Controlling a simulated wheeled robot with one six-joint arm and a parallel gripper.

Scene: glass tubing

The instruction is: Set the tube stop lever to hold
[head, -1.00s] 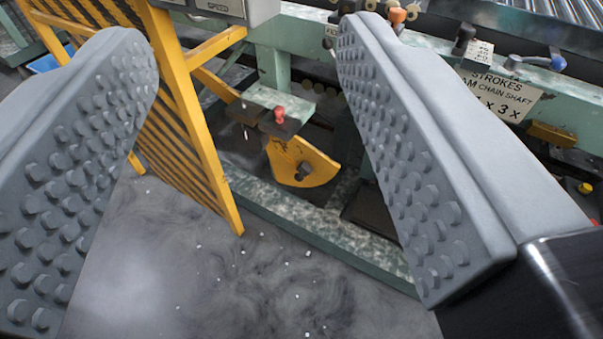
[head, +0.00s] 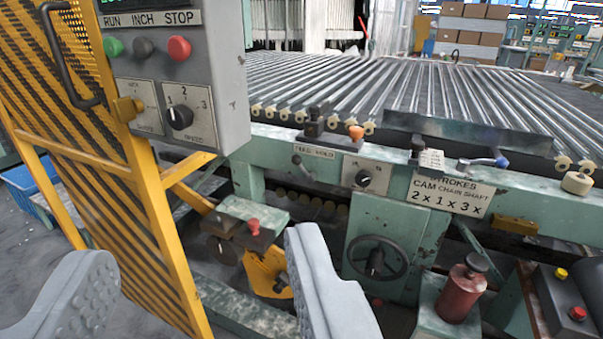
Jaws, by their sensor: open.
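A plate lettered FEED and HOLD (head: 315,151) is on the green machine rail in front of the rollers. Just below it is a small grey lever (head: 303,168), which seems to lean to the upper left, toward the FEED end. No label naming the tube stop is legible, but this lever's plate bears the word HOLD. My gripper (head: 200,250) is open and empty, its two grey studded fingers wide apart at the bottom of the view. It is nearer to me than the lever and lower in the picture, touching nothing that I can see.
A grey control box (head: 180,75) with RUN, INCH and STOP buttons stands left on a yellow mesh guard (head: 150,215). Right of the lever are a rotary knob (head: 364,178), a handwheel (head: 375,258), a blue-tipped handle (head: 500,162) and a red canister (head: 463,290).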

